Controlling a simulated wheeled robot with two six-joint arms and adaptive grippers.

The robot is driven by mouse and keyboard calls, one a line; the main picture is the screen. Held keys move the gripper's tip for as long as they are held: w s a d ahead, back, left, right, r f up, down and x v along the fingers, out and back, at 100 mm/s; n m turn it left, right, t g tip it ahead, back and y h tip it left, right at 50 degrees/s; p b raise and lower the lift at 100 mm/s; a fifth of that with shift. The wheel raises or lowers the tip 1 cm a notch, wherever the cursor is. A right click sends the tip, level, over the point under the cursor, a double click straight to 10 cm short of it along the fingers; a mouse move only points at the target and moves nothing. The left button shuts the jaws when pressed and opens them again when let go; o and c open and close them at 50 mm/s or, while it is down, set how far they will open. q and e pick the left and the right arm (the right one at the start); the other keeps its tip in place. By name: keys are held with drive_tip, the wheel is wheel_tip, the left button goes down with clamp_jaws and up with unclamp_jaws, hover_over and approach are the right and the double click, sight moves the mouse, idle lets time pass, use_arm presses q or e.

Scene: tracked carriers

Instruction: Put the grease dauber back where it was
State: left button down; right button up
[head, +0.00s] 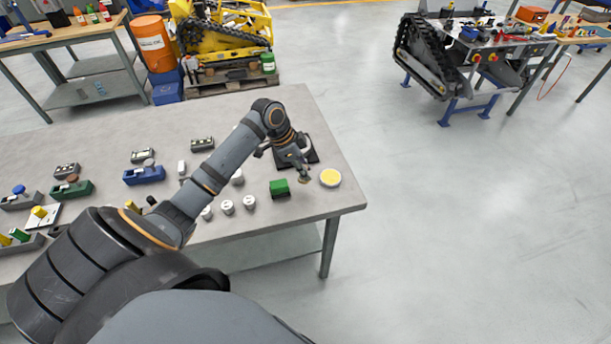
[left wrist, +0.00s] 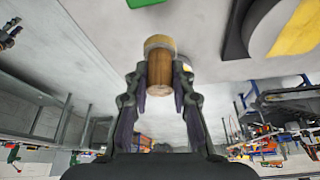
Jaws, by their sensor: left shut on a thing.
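The grease dauber, with a brown wooden cylindrical handle (left wrist: 160,78) and a paler band at its far end, is between the fingers of my left gripper (left wrist: 162,95) in the left wrist view. The fingers are shut on the handle from both sides. In the head view my left gripper (head: 302,174) is over the right end of the grey table, between a green block and a round yellow-topped tin (head: 330,178). The dauber is small and mostly hidden there. The tin also shows in the left wrist view (left wrist: 296,32). My right gripper is not in view.
The green block (head: 279,187) sits close left of the gripper. A dark square base (head: 311,156) is behind it, partly hidden by my arm. Several small white cylinders (head: 228,206) stand along the front of the table (head: 300,112). Blue (head: 145,175) and green holders stand at left.

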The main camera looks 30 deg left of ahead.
use_arm(q)
drive_tip(key=f+p, duration=0.1)
drive_tip(key=f, duration=0.2)
drive_tip(key=shift+w+d+f, duration=0.1)
drive_tip(key=shift+w+f, duration=0.1)
drive_tip(key=shift+f, duration=0.15)
drive_tip(key=shift+f, duration=0.15)
drive_tip(key=c, duration=1.1)
unclamp_jaws()
drive_tip(key=shift+c, duration=0.2)
